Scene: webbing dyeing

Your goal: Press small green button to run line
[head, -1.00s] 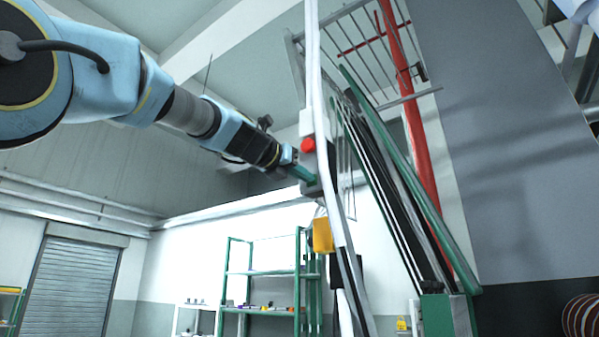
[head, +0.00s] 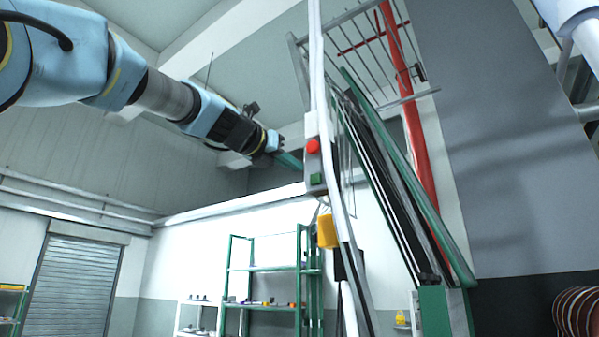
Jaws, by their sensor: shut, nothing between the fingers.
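The small green button (head: 316,179) sits low on a grey control box (head: 322,163) fixed to a white post in the head view. A round red button (head: 312,146) is above it on the same box. My gripper (head: 292,161) is shut and empty. Its green fingertips point at the box from the left, a little above and left of the green button. They appear apart from the button, though the depth gap is hard to judge.
A yellow box (head: 326,231) hangs below the control box. Green shelving (head: 262,270) with small items stands behind. Long leaning bars (head: 390,180) and a red pipe (head: 419,150) rise to the right. A grey panel (head: 515,150) fills the far right.

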